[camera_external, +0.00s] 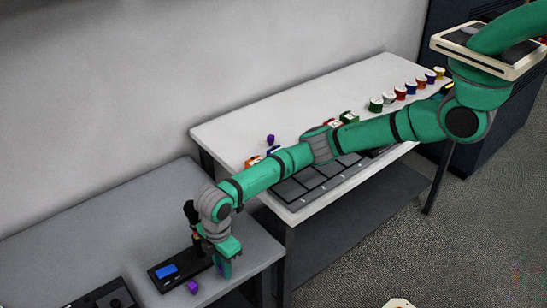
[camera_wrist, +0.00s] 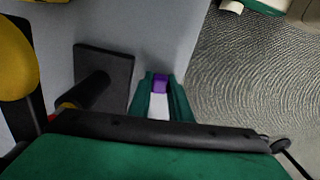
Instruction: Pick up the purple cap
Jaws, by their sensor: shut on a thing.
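My gripper (camera_wrist: 160,88) is shut on a purple cap (camera_wrist: 160,84), which shows between the two green fingertips in the wrist view. In the external view my gripper (camera_external: 222,268) points down at the front of the low grey table, and its fingers mostly hide what they hold. A second small purple piece (camera_external: 192,287) lies on the grey table to the left of the gripper.
A black holder with a blue patch (camera_external: 166,271) stands beside the gripper. A black box (camera_external: 105,297) is at the lower left. The white table (camera_external: 225,130) holds a dark compartment tray (camera_external: 291,192) under my arm and a row of coloured spools (camera_external: 400,93). The grey table's back left is clear.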

